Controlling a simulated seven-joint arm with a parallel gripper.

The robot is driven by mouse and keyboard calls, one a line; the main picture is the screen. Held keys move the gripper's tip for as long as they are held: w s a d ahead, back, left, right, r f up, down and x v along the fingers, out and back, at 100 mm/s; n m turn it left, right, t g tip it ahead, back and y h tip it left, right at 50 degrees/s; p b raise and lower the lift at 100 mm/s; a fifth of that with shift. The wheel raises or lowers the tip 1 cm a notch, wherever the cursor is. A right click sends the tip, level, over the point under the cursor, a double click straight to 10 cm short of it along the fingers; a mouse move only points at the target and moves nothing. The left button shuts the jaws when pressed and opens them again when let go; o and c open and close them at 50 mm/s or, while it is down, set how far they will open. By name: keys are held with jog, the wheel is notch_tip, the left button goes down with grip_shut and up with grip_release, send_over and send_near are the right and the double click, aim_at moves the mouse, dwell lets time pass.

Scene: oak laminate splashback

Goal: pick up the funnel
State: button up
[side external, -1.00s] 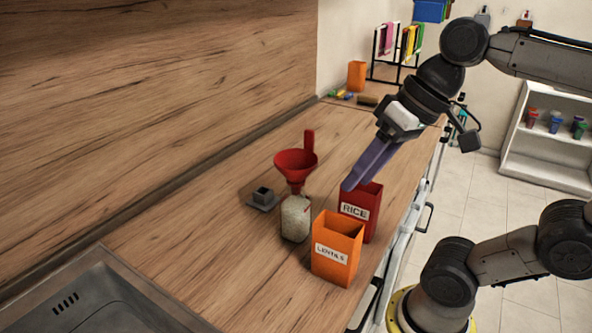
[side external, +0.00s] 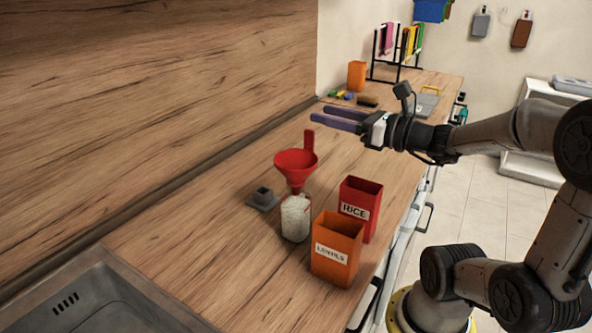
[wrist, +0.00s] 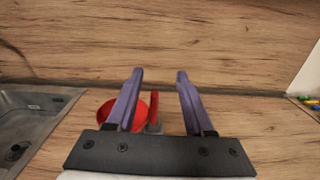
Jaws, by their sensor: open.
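A red funnel (side external: 296,167) with an upright handle (side external: 309,141) sits in the mouth of a clear jar (side external: 295,217) of pale grains on the wooden counter. My gripper (side external: 337,117) is level, open and empty, above and behind the funnel in the side view, its purple fingers pointing left. In the wrist view the open fingers (wrist: 160,75) point toward the wooden splashback. The funnel (wrist: 108,117) shows there low, partly hidden behind the left finger, with its handle (wrist: 154,108) seen between the fingers.
A red RICE box (side external: 361,205) and an orange LENTILS box (side external: 338,250) stand right of the jar. A small grey block (side external: 263,198) lies to its left. A sink (side external: 105,290) is at front left. The splashback (side external: 150,80) bounds the counter.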

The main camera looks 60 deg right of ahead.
aim_at(305, 132)
jog(key=f, duration=0.4)
jog(key=shift+a+f, duration=0.2)
jog(key=shift+f, duration=0.1)
jog(key=shift+w+f, duration=0.1)
jog(key=shift+w, duration=3.7)
grip_shut()
